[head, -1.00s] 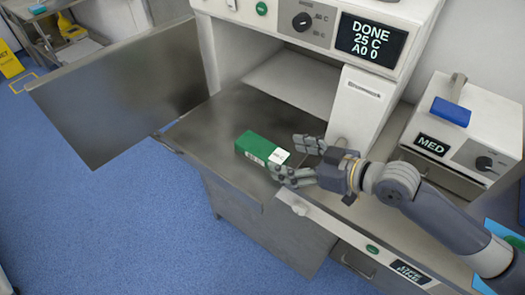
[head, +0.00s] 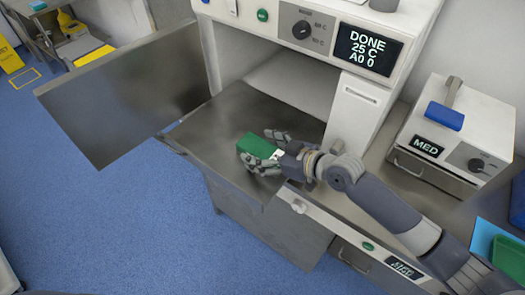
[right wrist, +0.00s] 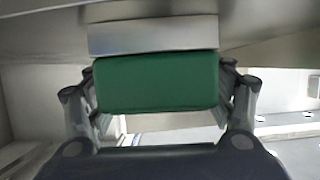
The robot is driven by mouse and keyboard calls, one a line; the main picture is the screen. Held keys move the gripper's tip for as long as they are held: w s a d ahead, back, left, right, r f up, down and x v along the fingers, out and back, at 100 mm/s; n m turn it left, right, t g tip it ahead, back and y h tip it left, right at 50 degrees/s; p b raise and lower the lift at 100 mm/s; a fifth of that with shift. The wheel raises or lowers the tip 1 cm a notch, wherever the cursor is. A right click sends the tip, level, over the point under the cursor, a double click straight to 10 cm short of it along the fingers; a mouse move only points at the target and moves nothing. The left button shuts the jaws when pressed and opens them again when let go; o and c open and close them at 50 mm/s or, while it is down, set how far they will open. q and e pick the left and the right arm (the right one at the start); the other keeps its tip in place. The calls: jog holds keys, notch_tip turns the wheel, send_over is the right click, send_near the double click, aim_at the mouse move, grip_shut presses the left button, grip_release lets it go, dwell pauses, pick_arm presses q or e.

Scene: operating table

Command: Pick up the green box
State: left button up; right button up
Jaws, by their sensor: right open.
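The green box (head: 257,146) lies on the metal shelf (head: 215,125) in front of the white machine's opening. My right gripper (head: 261,150) reaches in from the right, with one finger group along the box's far side and the other along its near side. The jaws are open, and the box is between them. The right wrist view shows the green box (right wrist: 157,83) between the fingers of my right gripper (right wrist: 160,95); I cannot tell whether they touch it. The gripper hides the box's right end in the head view. My left gripper is out of view.
The white machine (head: 367,110) with a "DONE" display stands behind the shelf. Its metal door (head: 125,90) hangs open at the left. A smaller "MED" unit (head: 458,130) with a blue block (head: 445,116) on top stands at the right. The shelf left of the box is clear.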

aim_at(264, 151)
jog(key=c, duration=1.4)
jog(key=shift+o, duration=0.2)
jog(key=shift+r, duration=0.15)
jog(key=shift+r+b, duration=0.35)
jog(key=shift+r, duration=0.25)
jog(key=shift+s+d+r+b, duration=0.1)
jog(key=shift+s+r+b, duration=0.15)
jog(key=shift+r, duration=0.25)
jog(key=shift+s+d+r+b, duration=0.1)
jog(key=shift+r+b, duration=0.15)
jog(key=shift+r, duration=0.25)
jog(key=s+d+r+b, duration=0.1)
jog(key=s+d+b, duration=0.3)
jog(key=s, duration=1)
jog(key=shift+d+r, duration=0.35)
jog(key=shift+d, duration=0.75)
